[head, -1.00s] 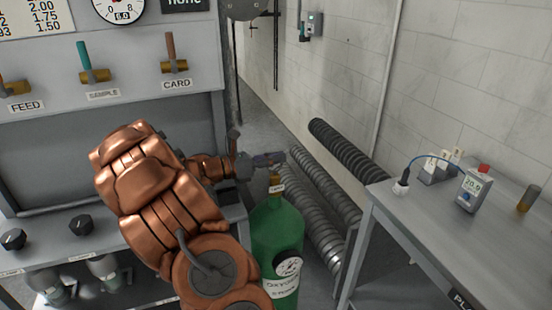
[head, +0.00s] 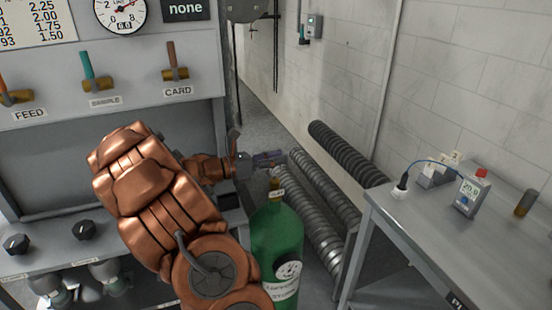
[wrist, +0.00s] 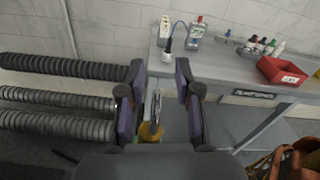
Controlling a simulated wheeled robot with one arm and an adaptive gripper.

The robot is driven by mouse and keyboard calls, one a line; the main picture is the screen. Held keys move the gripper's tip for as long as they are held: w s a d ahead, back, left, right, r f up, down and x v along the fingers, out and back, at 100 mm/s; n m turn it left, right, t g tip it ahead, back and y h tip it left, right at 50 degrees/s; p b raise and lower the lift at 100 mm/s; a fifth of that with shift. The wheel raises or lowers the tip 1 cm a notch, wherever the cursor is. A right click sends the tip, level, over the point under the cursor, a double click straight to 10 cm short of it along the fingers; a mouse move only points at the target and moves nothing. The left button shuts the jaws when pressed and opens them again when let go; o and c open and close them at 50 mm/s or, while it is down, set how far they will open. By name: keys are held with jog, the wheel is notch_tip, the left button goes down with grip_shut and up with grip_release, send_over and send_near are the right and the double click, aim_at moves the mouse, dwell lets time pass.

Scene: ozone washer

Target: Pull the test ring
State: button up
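I cannot pick out a test ring for certain. A grey round housing (head: 243,8) is cut off by the top edge of the head view, with thin dark hanging lines near it. One thin dark line (head: 276,50) hangs just right of it, in front of the wall. My gripper (head: 270,159) reaches away from me, above the green oxygen cylinder (head: 277,240) in the picture. In the wrist view its two purple-padded fingers (wrist: 159,98) stand apart. The brass cylinder valve (wrist: 150,132) shows between them, and I see no grip on it.
A panel with FEED, SAMPLE and CARD levers (head: 178,73) stands at left. Ribbed grey tubes (head: 318,200) lie along the wall behind the cylinder. A grey table (head: 415,230) at right carries a meter (head: 469,192). The wrist view shows a red bin (wrist: 283,71).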

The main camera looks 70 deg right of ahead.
jog(key=shift+w, duration=0.1)
jog(key=v, duration=1.1)
jog(key=shift+w+a, duration=0.25)
jog(key=shift+a, duration=0.1)
jog(key=s+a+f+m+t+y, duration=0.2)
jog(key=s+a+m+t+y, duration=0.1)
jog(key=a, duration=1)
jog(key=s+a+f+m+t+y, duration=0.2)
jog(key=s+a+m+t+y, duration=0.2)
jog(key=a, duration=1)
jog(key=s+a+f+m+t+y, duration=0.2)
jog(key=s+a+m+t+y, duration=0.1)
jog(key=a, duration=1.1)
jog(key=shift+s+a+f+m+t+y, duration=0.3)
jog(key=shift+s+t+y, duration=0.45)
jog(key=shift+y, duration=0.25)
